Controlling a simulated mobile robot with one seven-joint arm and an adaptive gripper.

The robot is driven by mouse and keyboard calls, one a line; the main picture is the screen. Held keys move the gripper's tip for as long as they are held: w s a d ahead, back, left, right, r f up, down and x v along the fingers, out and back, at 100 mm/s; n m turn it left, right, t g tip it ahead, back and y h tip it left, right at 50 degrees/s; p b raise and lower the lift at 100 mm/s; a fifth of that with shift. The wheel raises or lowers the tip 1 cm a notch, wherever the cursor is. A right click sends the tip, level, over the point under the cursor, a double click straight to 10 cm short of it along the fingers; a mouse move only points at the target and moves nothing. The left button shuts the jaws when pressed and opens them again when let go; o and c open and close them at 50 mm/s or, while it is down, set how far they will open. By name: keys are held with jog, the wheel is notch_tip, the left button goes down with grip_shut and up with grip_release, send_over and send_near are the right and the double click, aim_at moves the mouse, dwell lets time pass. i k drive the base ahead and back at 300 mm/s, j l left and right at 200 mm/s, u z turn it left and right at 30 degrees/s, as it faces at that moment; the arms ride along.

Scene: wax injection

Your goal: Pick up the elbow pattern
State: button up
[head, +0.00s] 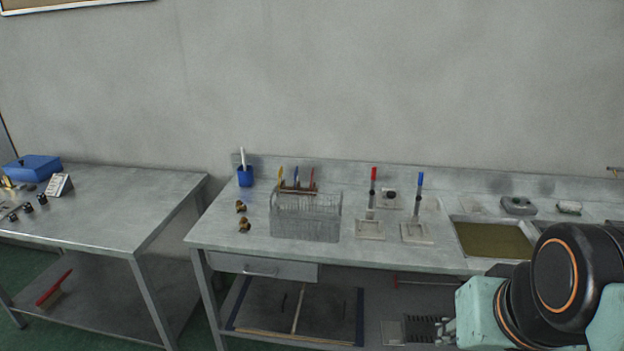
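Two small brass-brown pieces lie on the left part of the metal workbench: an upper one (241,206) and a lower one (244,225). They look like bent fittings, but they are too small in the head view to tell which is the elbow pattern. My gripper (424,329) is at the bottom right, in front of the bench and well to the right of both pieces. Its fingers are small and dark against the lower shelf, so their opening is unclear. I see nothing held in it.
A wire basket (306,222) stands just right of the brass pieces, and a blue cup (245,177) stands behind them. Stands with a red tool (373,178) and a blue tool (419,190) are farther right, before a basin (494,240). A second table (120,205) is at left.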

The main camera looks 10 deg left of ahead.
aim_at(239, 207)
jog(key=i+j+z, duration=0.1)
jog(key=j, duration=0.5)
jog(key=i+j+z, duration=0.1)
jog(key=i+j, duration=0.15)
jog(key=j, duration=0.4)
jog(key=i+j, duration=0.1)
jog(key=j, duration=0.55)
jog(key=i+j+z, duration=0.15)
jog(key=j, duration=0.5)
jog(key=i+j+z, duration=0.1)
jog(key=j, duration=0.55)
jog(key=i+j+z, duration=0.1)
jog(key=j, duration=0.55)
